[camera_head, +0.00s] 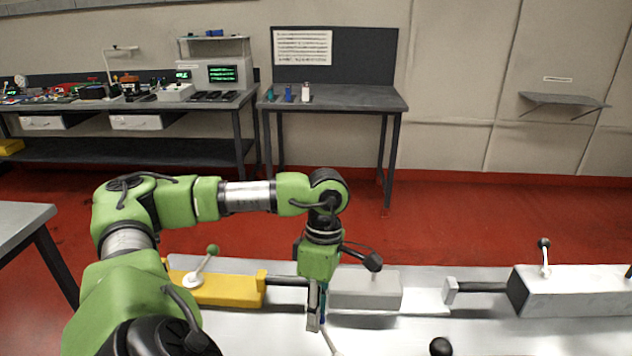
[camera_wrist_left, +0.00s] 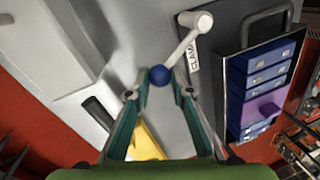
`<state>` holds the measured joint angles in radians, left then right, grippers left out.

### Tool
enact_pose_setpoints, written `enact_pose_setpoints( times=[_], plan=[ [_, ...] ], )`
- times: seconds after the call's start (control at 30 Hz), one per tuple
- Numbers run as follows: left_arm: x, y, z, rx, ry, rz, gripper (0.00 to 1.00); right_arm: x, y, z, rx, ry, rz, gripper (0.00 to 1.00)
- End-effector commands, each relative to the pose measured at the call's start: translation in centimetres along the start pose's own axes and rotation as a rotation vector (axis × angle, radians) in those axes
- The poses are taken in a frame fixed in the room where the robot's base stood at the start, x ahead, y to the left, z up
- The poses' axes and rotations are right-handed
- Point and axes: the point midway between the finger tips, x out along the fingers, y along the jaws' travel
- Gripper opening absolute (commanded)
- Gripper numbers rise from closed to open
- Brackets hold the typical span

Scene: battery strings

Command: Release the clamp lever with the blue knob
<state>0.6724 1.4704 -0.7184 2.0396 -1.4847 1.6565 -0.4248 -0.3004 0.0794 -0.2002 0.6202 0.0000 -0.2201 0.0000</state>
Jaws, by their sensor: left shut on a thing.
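The clamp lever (camera_wrist_left: 190,48) is a white arm with a round pivot, beside a label reading "CLAM…" in the left wrist view. Its blue knob (camera_wrist_left: 159,75) sits between the tips of my left gripper (camera_wrist_left: 159,82), which is shut on it. In the head view my left gripper (camera_head: 318,318) points down at the light bench top, and part of a pale lever (camera_head: 331,342) shows just below it. The blue knob is hidden there. My right gripper is in neither view.
A yellow block (camera_head: 225,290) with a green-knobbed lever (camera_head: 208,258) lies left of the gripper. A grey block (camera_head: 366,290) is close right. A white block (camera_head: 575,292) with a black-knobbed lever stands farther right. A dark holder (camera_wrist_left: 232,105) with blue and purple cells is beside the lever.

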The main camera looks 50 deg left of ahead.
Motion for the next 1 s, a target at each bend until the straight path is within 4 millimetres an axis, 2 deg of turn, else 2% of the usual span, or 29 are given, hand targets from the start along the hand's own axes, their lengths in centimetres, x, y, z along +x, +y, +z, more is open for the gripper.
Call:
enact_pose_setpoints(
  times=[0.03,0.07,0.1,0.67,0.83,1.0],
  plan=[
    [-0.3,0.3,0.6,0.003,-0.021,0.013,0.29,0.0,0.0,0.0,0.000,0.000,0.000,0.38],
    [-0.3,0.3,0.6,0.003,-0.020,0.013,0.37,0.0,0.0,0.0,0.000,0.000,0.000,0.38],
    [-0.3,0.2,0.6,0.003,-0.020,0.012,0.40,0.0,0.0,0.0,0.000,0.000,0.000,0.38],
    [-0.5,0.1,0.3,0.001,-0.011,0.006,0.40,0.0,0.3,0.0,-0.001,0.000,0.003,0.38],
    [-2.9,0.2,0.3,0.001,-0.014,0.008,0.40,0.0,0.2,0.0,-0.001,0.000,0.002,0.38],
    [-7.0,0.2,0.5,0.003,-0.018,0.010,0.40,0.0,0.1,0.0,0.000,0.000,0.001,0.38]
  ],
)
